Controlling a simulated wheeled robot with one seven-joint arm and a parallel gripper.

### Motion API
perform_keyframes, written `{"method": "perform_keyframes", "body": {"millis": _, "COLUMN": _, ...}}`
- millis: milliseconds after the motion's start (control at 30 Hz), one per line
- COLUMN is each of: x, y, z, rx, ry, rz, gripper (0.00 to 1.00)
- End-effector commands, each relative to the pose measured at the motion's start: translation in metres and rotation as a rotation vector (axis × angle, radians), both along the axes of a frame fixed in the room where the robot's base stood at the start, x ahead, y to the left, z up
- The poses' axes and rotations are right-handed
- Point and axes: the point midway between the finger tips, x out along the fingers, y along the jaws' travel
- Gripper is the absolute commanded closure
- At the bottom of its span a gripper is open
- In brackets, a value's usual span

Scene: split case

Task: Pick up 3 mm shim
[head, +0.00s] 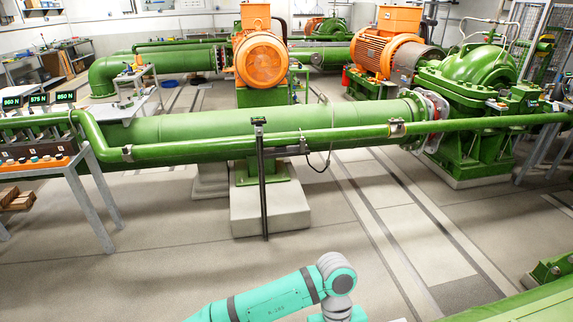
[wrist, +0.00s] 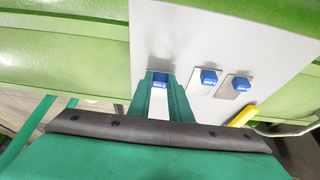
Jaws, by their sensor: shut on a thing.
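In the wrist view, my gripper (wrist: 160,88) has its two green fingers closed around a small blue tab (wrist: 160,79) over a white surface (wrist: 180,35). A pale plate shows below the tab between the fingers; the rest of that piece is hidden. The tab's marking is too small to read, so I cannot tell its thickness. Two similar thin metal shims with blue tabs, one nearer (wrist: 207,78) and one farther right (wrist: 240,84), lie on the white surface to the right of my fingers. My gripper is outside the head view.
Green casing (wrist: 60,60) borders the white surface. In the head view, a long green pipe (head: 260,126) crosses ahead, with a black upright post (head: 262,185) before it. Grey floor (head: 140,240) is open at left.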

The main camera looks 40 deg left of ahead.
Motion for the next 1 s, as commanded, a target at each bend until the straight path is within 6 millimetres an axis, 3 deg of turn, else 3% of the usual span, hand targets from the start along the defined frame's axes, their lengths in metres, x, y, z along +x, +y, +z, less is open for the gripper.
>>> {"method": "perform_keyframes", "body": {"millis": 533, "x": 0.0, "y": 0.0, "z": 0.037, "rx": 0.001, "ry": -0.001, "rz": -0.001, "gripper": 1.0}}
{"method": "perform_keyframes", "body": {"millis": 1000, "x": 0.0, "y": 0.0, "z": 0.04, "rx": 0.0, "ry": 0.0, "rz": 0.0, "gripper": 1.0}}
